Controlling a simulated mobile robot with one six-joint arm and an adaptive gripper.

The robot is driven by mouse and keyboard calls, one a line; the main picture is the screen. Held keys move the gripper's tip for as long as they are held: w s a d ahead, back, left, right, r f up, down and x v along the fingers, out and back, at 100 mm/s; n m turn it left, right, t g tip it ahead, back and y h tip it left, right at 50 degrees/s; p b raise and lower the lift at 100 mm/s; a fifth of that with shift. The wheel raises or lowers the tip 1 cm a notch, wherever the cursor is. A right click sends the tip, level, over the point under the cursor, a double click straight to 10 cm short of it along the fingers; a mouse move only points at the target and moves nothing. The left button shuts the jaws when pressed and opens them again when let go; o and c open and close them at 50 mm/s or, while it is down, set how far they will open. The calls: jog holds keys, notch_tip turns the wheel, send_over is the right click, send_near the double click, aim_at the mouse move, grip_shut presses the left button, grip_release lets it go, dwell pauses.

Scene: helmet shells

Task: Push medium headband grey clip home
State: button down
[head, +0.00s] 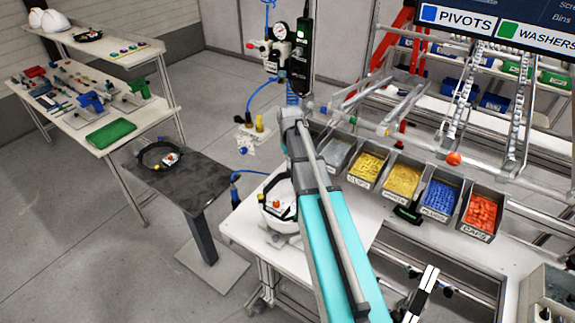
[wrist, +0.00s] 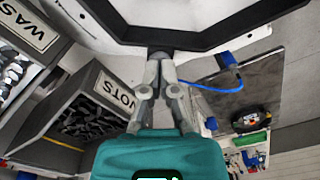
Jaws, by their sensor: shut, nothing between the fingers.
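In the wrist view a black angular band (wrist: 215,38), which looks like the headband, crosses the top of the picture around a white surface. My gripper (wrist: 160,57) is shut, with its fingertips together at the lower edge of this band. A small dark piece at the fingertips may be the grey clip, but I cannot tell it from the band or how it is seated. In the head view a white helmet shell (head: 274,221) with a dark band and orange and white parts stands on the white table, partly behind my arm. My gripper is hidden there.
Another black headband (head: 158,155) lies on a dark pedestal (head: 200,180) to the left; it also shows in the wrist view (wrist: 250,120). Labelled bins, such as the orange caps bin (head: 482,213), line the right. A blue hose (head: 262,173) runs near the white table (head: 240,225).

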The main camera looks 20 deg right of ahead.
jog(key=shift+r, duration=0.1)
jog(key=shift+r+p, duration=2.4)
jog(key=shift+p, duration=0.1)
jog(key=shift+s+f, duration=0.1)
